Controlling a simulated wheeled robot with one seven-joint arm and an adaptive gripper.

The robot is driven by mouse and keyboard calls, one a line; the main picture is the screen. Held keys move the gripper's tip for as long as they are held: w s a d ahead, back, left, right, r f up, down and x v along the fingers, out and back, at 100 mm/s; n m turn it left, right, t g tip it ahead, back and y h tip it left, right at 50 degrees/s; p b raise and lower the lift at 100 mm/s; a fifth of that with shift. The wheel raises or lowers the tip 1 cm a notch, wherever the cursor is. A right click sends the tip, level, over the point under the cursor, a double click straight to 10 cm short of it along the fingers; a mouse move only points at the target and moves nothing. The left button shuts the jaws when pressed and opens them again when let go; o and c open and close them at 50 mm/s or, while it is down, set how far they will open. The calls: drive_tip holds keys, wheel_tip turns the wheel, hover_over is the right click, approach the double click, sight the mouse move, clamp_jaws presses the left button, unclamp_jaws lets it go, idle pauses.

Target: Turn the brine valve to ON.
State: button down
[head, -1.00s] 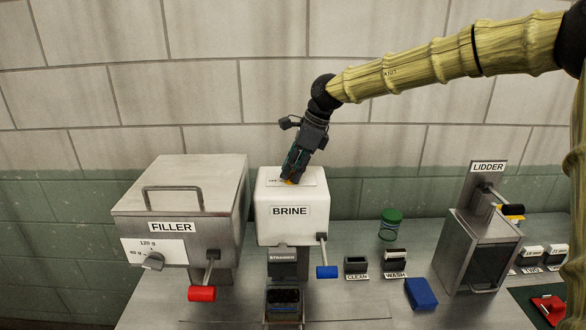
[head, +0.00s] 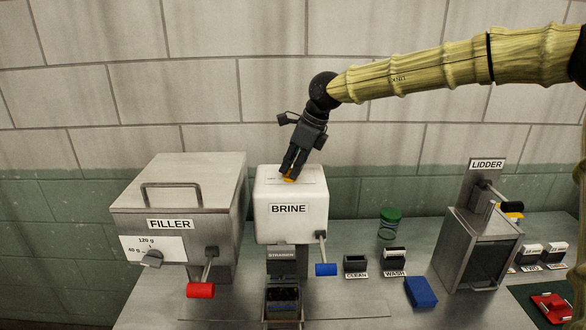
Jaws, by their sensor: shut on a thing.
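The white brine box (head: 291,219), labelled BRINE, stands in the middle of the bench. A small yellow-orange valve knob (head: 289,181) sits on its top, on a pale plate (head: 310,175) whose marks are too small to read. My gripper (head: 289,176) points down from above and is shut on the knob. The fingers hide much of the knob, so I cannot tell which way it is turned. A lever with a blue handle (head: 326,269) hangs on the right side of the brine box.
The steel filler (head: 180,205) with a red-handled lever (head: 200,290) stands left. A black container (head: 283,299) sits below the brine box. To the right are a green-lidded jar (head: 389,224), a blue block (head: 420,292) and the lidder (head: 478,250).

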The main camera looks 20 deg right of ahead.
drive_tip(key=m+t+h+b, duration=0.1)
drive_tip(key=m, duration=0.2)
drive_tip(key=shift+a+m, duration=0.15)
drive_tip(key=shift+m, duration=0.25)
drive_tip(key=m+h+b, duration=0.1)
drive_tip(key=m, duration=0.1)
drive_tip(key=m+b, duration=0.1)
drive_tip(key=m, duration=0.1)
drive_tip(key=shift+s+a+t+h, duration=0.1)
drive_tip(key=shift+t+h, duration=0.3)
drive_tip(key=m+b, duration=0.1)
drive_tip(key=m, duration=0.1)
drive_tip(key=m+h, duration=0.1)
drive_tip(key=m, duration=0.1)
drive_tip(key=shift+a+m+h+b, duration=0.1)
drive_tip(key=shift+m+h+b, duration=0.2)
drive_tip(key=shift+b, duration=0.1)
drive_tip(key=shift+r+m+h+b, duration=0.1)
drive_tip(key=shift+m+h+b, duration=0.3)
drive_tip(key=shift+m, duration=0.7)
drive_tip(key=c, duration=1.5)
unclamp_jaws()
drive_tip(key=v, duration=1.1)
drive_tip(key=shift+r+g, duration=0.3)
drive_tip(key=shift+r, duration=0.15)
drive_tip(key=shift+r, duration=0.1)
